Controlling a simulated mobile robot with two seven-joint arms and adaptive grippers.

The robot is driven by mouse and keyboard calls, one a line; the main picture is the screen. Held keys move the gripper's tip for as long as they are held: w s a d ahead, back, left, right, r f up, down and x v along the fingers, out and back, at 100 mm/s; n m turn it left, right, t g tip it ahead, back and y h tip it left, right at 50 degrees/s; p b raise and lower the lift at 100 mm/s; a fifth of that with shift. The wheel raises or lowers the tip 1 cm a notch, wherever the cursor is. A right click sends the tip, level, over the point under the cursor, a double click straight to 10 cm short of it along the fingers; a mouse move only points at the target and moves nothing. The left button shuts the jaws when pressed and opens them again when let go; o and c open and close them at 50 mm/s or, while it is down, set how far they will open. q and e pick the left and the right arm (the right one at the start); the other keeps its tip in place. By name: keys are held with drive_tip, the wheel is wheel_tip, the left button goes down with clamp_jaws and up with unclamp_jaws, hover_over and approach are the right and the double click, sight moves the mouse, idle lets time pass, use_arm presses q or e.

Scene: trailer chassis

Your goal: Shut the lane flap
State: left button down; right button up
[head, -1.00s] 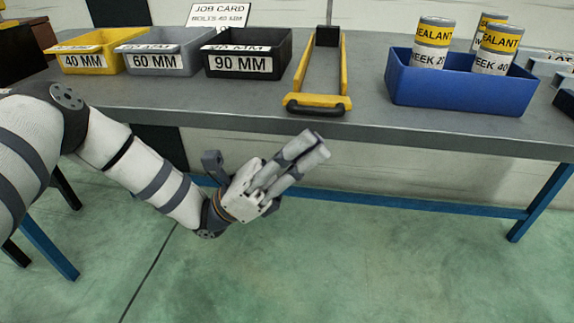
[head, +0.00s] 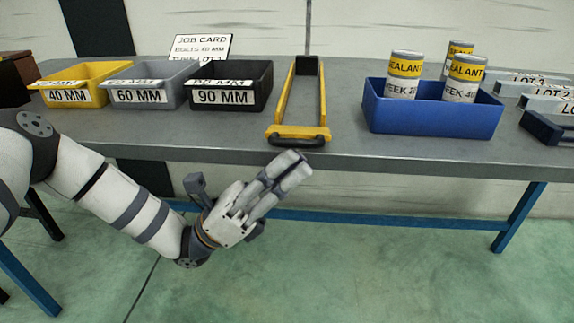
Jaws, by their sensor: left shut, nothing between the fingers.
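A yellow lane (head: 274,100) with two long side rails stands on the grey bench, between the black 90 MM bin and the blue box. Its flap (head: 297,135) is the yellow front piece with a black handle, at the lane's near end by the bench's front edge. The flap looks folded down toward me, and the lane's front looks open. My left gripper (head: 292,167) is shut and empty. It is in front of the bench edge, just below the flap and apart from it as far as I can tell. My right gripper is not in view.
Yellow 40 MM (head: 68,97), grey 60 MM (head: 140,97) and black 90 MM (head: 224,97) bins stand left of the lane. A blue box (head: 430,118) with sealant cans stands right. A job card (head: 202,46) stands behind.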

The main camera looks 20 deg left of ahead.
use_arm(q)
drive_tip(key=shift+r+n, duration=0.2)
drive_tip(key=shift+n, duration=0.1)
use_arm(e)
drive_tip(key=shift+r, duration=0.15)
use_arm(q)
drive_tip(key=r+n+t+y+p, duration=0.1)
drive_tip(key=n+t+p, duration=0.1)
drive_tip(key=n, duration=0.1)
drive_tip(key=shift+r+t+y, duration=0.2)
drive_tip(key=shift+t+y, duration=0.1)
drive_tip(key=shift+t, duration=0.1)
wheel_tip(320, 180, up, 7)
drive_tip(key=n+t+y+p, duration=0.5)
drive_tip(key=n+y+p, duration=0.5)
drive_tip(key=n, duration=0.4)
hover_over(291, 130)
drive_tip(key=shift+s, duration=0.15)
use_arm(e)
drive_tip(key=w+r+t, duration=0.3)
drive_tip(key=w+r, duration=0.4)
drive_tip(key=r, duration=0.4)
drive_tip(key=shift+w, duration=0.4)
